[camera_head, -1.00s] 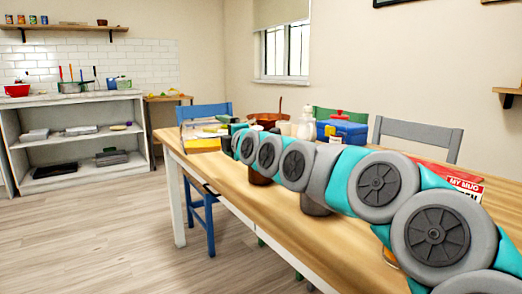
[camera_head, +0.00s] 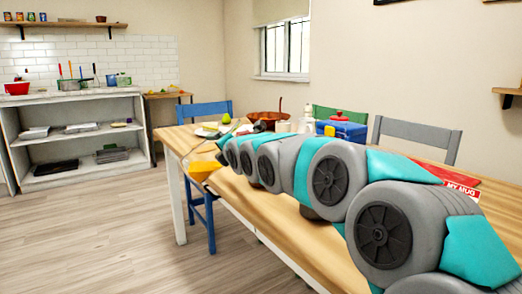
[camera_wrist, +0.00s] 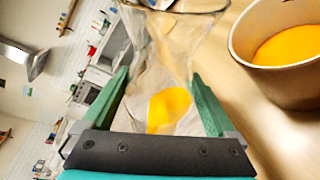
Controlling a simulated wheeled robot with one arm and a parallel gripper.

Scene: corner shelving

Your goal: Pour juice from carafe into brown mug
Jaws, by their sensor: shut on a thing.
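My gripper (camera_wrist: 160,74) is shut on the clear glass carafe (camera_wrist: 180,50), one green finger on each side. Some orange juice (camera_wrist: 168,108) shows inside the carafe. The brown mug (camera_wrist: 268,83) is at the upper right of the wrist view, to the right of the carafe, with orange juice (camera_wrist: 288,45) in it.
Open floor lies at the left.

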